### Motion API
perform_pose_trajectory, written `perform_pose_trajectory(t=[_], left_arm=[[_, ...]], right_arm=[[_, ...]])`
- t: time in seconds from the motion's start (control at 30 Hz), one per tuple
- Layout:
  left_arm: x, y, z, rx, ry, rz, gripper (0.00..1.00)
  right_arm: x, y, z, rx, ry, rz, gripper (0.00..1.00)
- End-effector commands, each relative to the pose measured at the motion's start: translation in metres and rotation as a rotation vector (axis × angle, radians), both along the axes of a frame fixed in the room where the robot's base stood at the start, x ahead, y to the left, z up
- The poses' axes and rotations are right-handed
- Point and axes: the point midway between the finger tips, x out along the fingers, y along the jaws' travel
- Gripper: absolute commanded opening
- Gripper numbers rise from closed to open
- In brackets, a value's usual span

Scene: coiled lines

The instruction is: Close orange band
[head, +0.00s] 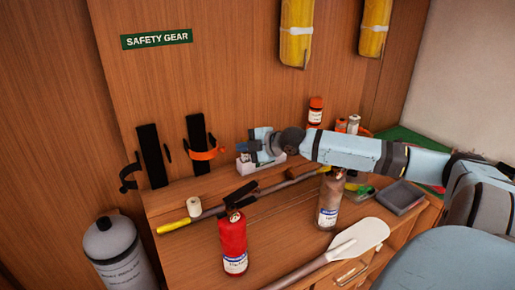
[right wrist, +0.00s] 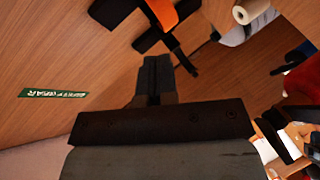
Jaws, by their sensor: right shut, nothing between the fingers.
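The orange band (head: 207,154) sits across the lower part of the right-hand black wall bracket (head: 197,130), with its right end curving up. I cannot tell whether it is latched. In the right wrist view the orange band (right wrist: 174,12) shows at the top edge, partly cut off, beside black bracket parts. My right gripper (head: 245,146) is to the right of the band, apart from it. In the right wrist view its fingers (right wrist: 157,62) are together and empty, pointing toward the bracket. My left gripper is not in view.
A second black bracket (head: 152,155) with an open black band (head: 128,175) is to the left. A red extinguisher (head: 233,245), a brown bottle (head: 329,203), a paddle (head: 345,243) and a white box (head: 262,163) are on the bench. A grey cylinder (head: 116,255) stands at left.

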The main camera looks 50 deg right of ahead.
Motion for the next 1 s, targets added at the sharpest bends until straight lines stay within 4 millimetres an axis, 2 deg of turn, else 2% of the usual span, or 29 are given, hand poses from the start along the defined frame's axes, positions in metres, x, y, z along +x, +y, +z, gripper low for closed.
perform_pose_trajectory(t=[0.2, 0.5, 1.0], left_arm=[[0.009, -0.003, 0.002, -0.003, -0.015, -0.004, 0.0], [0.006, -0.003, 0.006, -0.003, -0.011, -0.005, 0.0], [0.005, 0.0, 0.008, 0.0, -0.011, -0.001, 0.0]], right_arm=[[-0.018, -0.005, 0.005, -0.002, 0.004, -0.001, 0.0], [-0.034, -0.01, 0.013, 0.001, 0.003, -0.003, 0.0], [-0.043, -0.011, 0.017, 0.0, 0.001, -0.001, 0.0]])
